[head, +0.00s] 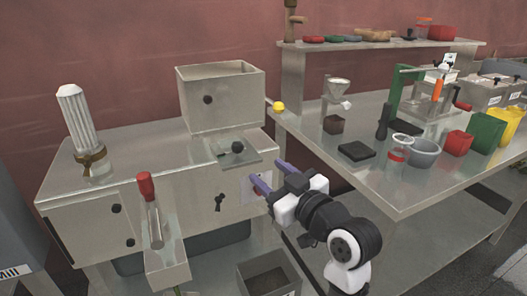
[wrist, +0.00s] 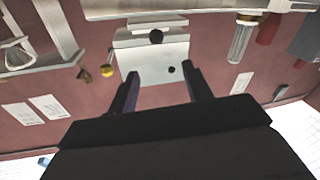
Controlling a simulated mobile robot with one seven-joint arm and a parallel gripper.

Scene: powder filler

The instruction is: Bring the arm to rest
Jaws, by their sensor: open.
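My gripper (head: 262,187) is open, with its two purple-grey fingers apart and nothing between them. In the head view my arm reaches up from the bottom right. The fingers are in front of the metal powder filler (head: 160,190), near its right side and below its small plate (head: 240,160). In the wrist view the open fingers (wrist: 158,85) point at the filler's hopper box (wrist: 150,65), which appears upside down. How far the fingertips are from the filler's front cannot be told.
A metal table (head: 410,185) stands at right with a grey bowl (head: 422,153), a red box (head: 457,143) and a black pad (head: 356,151). A grey open bin (head: 268,280) is below the gripper.

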